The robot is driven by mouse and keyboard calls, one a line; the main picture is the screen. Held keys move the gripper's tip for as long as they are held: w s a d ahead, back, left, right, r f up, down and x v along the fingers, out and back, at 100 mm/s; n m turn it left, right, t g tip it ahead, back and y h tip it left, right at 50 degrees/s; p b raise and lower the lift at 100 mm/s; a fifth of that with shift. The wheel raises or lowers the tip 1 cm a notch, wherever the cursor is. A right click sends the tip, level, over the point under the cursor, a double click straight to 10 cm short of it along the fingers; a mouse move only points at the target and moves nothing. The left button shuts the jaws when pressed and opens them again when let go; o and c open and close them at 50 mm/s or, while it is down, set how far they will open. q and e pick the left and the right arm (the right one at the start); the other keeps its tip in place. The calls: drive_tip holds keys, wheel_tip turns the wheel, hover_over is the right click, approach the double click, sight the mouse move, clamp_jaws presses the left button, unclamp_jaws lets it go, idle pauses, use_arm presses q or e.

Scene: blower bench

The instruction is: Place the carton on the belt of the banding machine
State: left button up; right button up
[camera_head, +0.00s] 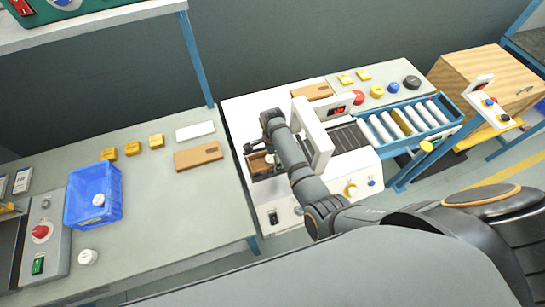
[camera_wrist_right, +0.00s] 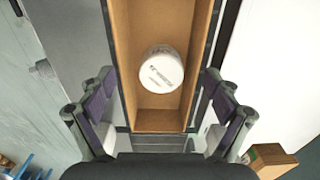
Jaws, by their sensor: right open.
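The open brown carton (camera_head: 259,163) sits on the left end of the banding machine (camera_head: 236,112), left of its white arch, partly hidden by my right arm. The right wrist view shows the carton (camera_wrist_right: 160,112) from above, with a white round part (camera_wrist_right: 161,70) inside it. My right gripper (camera_head: 264,152) is over the carton. In the wrist view its fingers (camera_wrist_right: 160,115) are open, one on each side of the carton, with gaps to its walls. The slatted dark belt (camera_head: 347,138) shows right of the arch. My left gripper is not in view.
A blue bin (camera_head: 78,200) with a white part stands on the left bench (camera_head: 150,230), near yellow blocks (camera_head: 133,149) and a flat brown piece (camera_head: 198,157). A roller conveyor (camera_head: 403,122) and a wooden box (camera_head: 485,80) are at the right. The bench's front middle is clear.

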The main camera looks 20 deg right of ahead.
wheel_tip(320, 180, up, 7)
drive_tip(key=p, duration=0.7)
drive_tip(key=shift+r, duration=2.6)
